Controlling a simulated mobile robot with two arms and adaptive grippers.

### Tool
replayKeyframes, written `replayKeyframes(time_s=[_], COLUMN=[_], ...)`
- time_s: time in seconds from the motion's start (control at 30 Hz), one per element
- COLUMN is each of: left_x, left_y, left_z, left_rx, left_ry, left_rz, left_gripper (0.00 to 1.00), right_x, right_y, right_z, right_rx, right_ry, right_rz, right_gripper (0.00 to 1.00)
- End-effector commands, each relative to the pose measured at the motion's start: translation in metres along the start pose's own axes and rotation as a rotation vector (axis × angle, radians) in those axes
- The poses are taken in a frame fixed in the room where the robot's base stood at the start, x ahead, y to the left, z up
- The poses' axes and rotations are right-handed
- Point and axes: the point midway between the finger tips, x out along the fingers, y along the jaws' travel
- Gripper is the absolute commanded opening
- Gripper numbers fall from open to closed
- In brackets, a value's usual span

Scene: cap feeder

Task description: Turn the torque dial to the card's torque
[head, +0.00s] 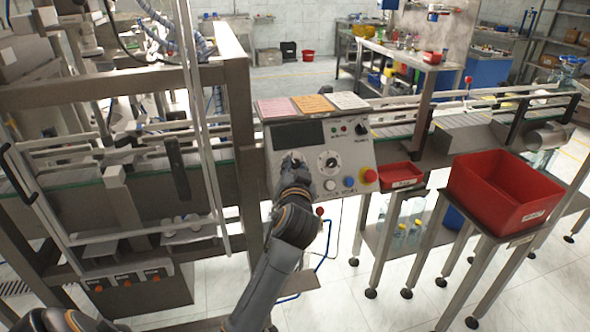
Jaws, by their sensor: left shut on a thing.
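The control panel (357,150) stands at the centre on a metal post, with a dark display (298,134) at its upper left. My left gripper (293,163) is at the panel's left dial, shut on it, and hides most of it. A second white dial (330,163) with a dark knob is uncovered just to the right. Pink (277,107), orange (313,104) and white (347,100) cards lie along the panel's top; their writing is too small to read. The dial's pointer and scale are hidden. My right gripper is not in view.
A red button (370,176), a blue button (349,182) and a black knob (361,128) are near the dials. A small red tray (401,175) and large red bin (508,191) stand to the right. The machine's metal frame (243,140) rises close on the left.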

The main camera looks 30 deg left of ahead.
Motion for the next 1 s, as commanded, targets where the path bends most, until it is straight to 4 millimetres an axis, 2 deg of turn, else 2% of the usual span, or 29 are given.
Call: replayKeyframes(time_s=[0.2, 0.23, 0.3, 0.33, 0.6, 0.73, 0.87, 1.0], left_x=[0.0, 0.0, 0.0, 0.0, 0.0, -0.008, -0.029, -0.061], left_y=[0.001, 0.001, 0.001, 0.001, 0.0, 0.001, 0.001, 0.001], left_z=[0.002, 0.002, 0.002, 0.002, 0.001, 0.001, 0.001, 0.001], left_rx=[0.0, 0.0, 0.0, 0.0, 0.001, 0.0, -0.003, -0.003], left_ry=[-0.005, -0.005, -0.004, -0.004, -0.001, -0.001, -0.001, -0.003], left_rz=[0.002, 0.002, 0.002, 0.002, 0.002, 0.003, 0.004, 0.005], left_gripper=[0.0, 0.31, 0.45, 0.47, 0.47, 0.47, 0.47, 0.47], right_x=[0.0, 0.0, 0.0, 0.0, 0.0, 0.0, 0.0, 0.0], right_y=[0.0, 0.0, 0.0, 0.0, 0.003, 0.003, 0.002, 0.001], right_z=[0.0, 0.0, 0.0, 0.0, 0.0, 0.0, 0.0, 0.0], right_rx=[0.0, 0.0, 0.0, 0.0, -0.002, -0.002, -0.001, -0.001], right_ry=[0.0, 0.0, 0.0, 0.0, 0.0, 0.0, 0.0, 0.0], right_rz=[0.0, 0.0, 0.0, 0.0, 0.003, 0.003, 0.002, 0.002], right_gripper=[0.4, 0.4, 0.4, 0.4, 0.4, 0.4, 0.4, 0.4])
